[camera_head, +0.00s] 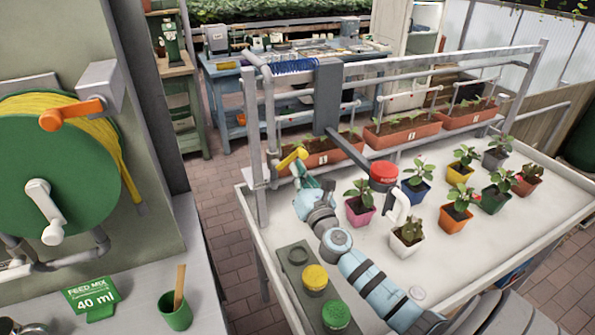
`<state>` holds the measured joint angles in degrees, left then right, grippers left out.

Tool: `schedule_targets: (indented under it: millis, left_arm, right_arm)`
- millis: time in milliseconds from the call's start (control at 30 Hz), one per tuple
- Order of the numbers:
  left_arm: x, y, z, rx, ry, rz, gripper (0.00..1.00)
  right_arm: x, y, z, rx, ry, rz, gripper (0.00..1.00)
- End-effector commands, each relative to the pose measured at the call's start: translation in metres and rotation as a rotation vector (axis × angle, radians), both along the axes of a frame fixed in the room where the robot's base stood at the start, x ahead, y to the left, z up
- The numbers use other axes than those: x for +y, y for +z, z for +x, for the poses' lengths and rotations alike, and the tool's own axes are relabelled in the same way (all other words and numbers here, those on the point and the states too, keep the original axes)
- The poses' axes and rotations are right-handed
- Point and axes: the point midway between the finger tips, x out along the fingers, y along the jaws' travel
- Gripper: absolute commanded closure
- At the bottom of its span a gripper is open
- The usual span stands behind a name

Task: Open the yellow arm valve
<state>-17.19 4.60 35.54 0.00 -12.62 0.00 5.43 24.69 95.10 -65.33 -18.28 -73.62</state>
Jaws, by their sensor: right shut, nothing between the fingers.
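The yellow arm valve (290,158) is a short yellow lever at the left end of the pipe frame, beside the left post. It slants up to the right. My right arm reaches in from the bottom right over the white table. My right gripper (301,172) is just below and in front of the yellow lever, very close to it. Its fingers are shut with nothing between them. I cannot tell whether the fingertips touch the lever. My left gripper is not in view.
Several potted plants stand on the white table (400,262), right of my arm. A red-topped fixture (384,172) hangs near it. A box with yellow and green buttons (295,262) lies left of my forearm. A green hose reel (40,165) is at the left.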

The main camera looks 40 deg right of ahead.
Motion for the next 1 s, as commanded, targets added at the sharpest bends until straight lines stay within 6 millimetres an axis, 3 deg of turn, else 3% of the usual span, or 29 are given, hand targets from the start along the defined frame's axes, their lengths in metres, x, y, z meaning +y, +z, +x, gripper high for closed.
schedule_targets:
  millis: [1000]
  left_arm:
    - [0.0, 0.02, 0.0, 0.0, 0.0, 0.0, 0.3]
  right_arm:
    - [0.006, 0.014, 0.002, 0.087, 0.001, -0.381, 1.0]
